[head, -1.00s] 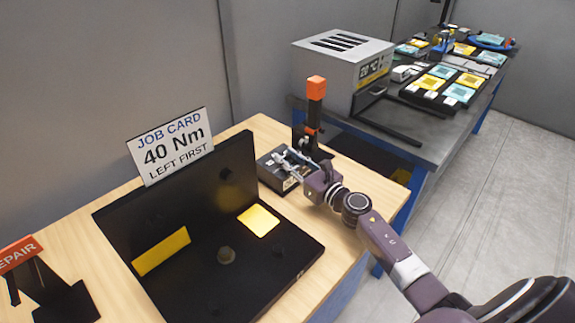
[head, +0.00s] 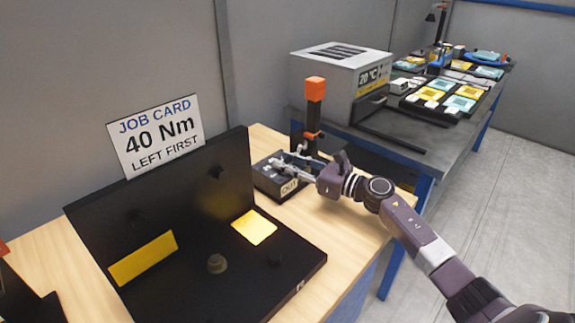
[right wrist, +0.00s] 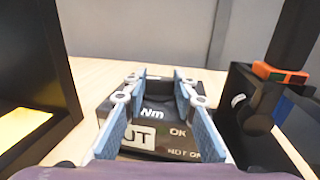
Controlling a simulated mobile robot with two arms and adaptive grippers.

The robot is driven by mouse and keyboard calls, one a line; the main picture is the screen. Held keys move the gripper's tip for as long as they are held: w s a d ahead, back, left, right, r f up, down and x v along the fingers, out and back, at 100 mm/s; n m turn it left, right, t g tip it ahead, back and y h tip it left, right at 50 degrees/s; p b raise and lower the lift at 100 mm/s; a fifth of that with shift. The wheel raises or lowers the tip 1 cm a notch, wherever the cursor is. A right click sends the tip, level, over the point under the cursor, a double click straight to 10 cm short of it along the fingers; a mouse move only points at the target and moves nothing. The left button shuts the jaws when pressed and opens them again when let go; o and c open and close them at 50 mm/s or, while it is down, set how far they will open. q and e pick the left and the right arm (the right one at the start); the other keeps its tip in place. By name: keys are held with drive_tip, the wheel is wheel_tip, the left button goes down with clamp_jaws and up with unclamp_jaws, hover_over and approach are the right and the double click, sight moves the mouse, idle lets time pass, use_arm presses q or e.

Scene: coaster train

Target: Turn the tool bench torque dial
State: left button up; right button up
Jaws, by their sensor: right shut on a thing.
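The black torque box (head: 266,184) stands on the wooden bench, to the right of the large black open case. My right gripper (head: 288,166) is over its top, with its arm coming in from the right. In the right wrist view my two fingers (right wrist: 157,88) reach over the torque box (right wrist: 178,140), whose lettering reads "Nm" and "OK". The job card (head: 158,135) reads "40 Nm, LEFT FIRST". My left gripper is not in view.
The black case (head: 290,255), with yellow pads inside, takes up the front of the bench (head: 345,225). A black post with an orange top (head: 315,90) stands close behind the torque box. A grey oven-like machine (head: 325,75) sits on another table at the back.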

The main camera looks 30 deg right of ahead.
drive_tip(key=o, duration=1.2)
drive_tip(key=shift+c, duration=0.2)
drive_tip(key=shift+s+d, duration=0.25)
drive_tip(key=shift+s, duration=0.15)
drive_tip(key=v, duration=1.1)
drive_tip(key=shift+r, duration=0.1)
drive_tip(key=shift+s, duration=0.1)
